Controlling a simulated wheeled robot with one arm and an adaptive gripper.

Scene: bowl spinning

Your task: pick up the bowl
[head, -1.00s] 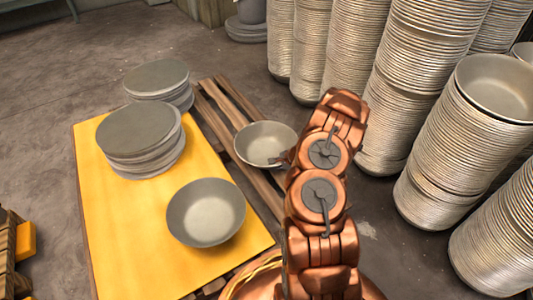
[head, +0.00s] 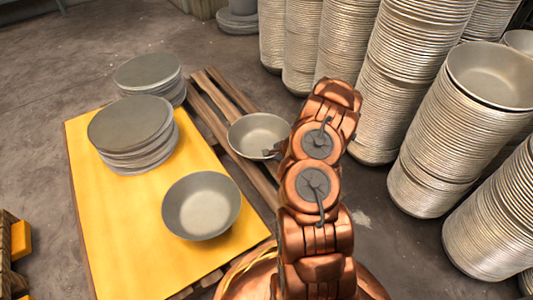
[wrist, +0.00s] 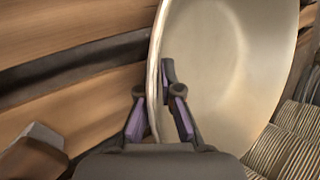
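A pale grey metal bowl (head: 255,137) sits on the wooden pallet in the head view, beside the yellow sheet. My gripper (head: 275,153) is at its right rim there, mostly hidden by my copper-coloured arm. In the wrist view the bowl (wrist: 225,70) fills the upper right. My gripper (wrist: 155,95) straddles its near rim, with one finger inside the bowl and the other outside. The fingers stand apart with the rim between them. A second bowl (head: 201,206) sits on the yellow sheet.
The yellow sheet (head: 110,235) holds two stacks of grey plates (head: 130,125). Tall stacks of metal bowls (head: 440,150) stand to the right of my arm. The wooden pallet (head: 213,103) shows slats with dark gaps. Bare floor lies at the upper left.

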